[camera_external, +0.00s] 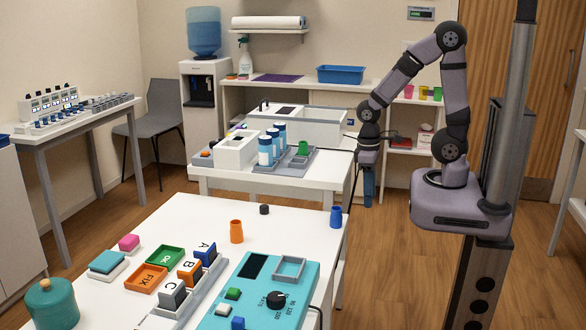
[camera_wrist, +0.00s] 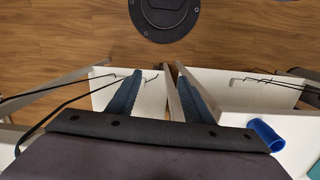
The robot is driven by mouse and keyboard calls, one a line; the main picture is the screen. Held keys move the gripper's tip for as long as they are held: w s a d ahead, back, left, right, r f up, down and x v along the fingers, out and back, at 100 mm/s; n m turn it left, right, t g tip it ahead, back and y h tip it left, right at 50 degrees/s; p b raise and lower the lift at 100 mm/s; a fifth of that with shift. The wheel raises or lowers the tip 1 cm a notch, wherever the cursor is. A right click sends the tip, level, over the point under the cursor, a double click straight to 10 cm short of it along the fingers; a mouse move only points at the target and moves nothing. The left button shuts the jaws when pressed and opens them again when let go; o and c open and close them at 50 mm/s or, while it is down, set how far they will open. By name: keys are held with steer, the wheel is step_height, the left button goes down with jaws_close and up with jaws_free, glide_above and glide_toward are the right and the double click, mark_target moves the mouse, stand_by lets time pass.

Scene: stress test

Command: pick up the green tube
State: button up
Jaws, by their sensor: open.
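A small green tube-shaped piece (camera_external: 303,147) stands on the grey tray of the back table, right of several blue-and-white bottles. I cannot tell for sure that it is the green tube. My gripper (camera_external: 368,186) points down beside the right end of the back table, apart from the green piece. In the wrist view my gripper (camera_wrist: 158,80) is open, with nothing between its fingers. No green tube shows in the wrist view.
A blue tube (camera_external: 336,217) stands at the front table's far right corner; it also shows in the wrist view (camera_wrist: 265,135). An orange tube (camera_external: 236,231) and a black knob-like piece (camera_external: 264,209) stand left of it. A white device (camera_external: 236,150) flanks the bottles (camera_external: 265,151).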

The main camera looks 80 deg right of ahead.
mark_target(303, 150)
steer(key=shift+t+h, duration=0.3)
steer(key=shift+t, duration=0.3)
steer(key=w+d+r+p, duration=0.1)
steer(key=w+r+p, duration=0.1)
steer(key=r+p, duration=0.2)
steer(key=w+d+r+p, duration=0.1)
steer(key=w+r+p, duration=0.2)
steer(key=r+p, duration=0.2)
steer(key=w+d+r+p, duration=0.1)
steer(key=w+r+p, duration=0.1)
steer(key=r+p, duration=0.2)
steer(key=shift+w+r+p, duration=0.2)
steer(key=shift+r, duration=0.55)
steer(key=shift+w+r+p, duration=0.15)
steer(key=shift+r+p, duration=0.05)
steer(key=shift+r, duration=0.55)
steer(key=w+d+r+t, duration=0.1)
steer(key=w+t, duration=0.1)
steer(key=w, duration=0.4)
steer(key=w+d+r+m+t, duration=0.1)
steer(key=w+t, duration=0.1)
steer(key=w, duration=0.5)
steer(key=shift+d+m+h, duration=0.3)
steer(key=shift+d+h, duration=0.05)
steer(key=shift+h, duration=0.05)
steer(key=shift+f, duration=0.15)
steer(key=shift+p+x, duration=0.45)
steer(key=shift+x, duration=2)
steer(key=shift+s, duration=0.1)
steer(key=shift+c, duration=0.3)
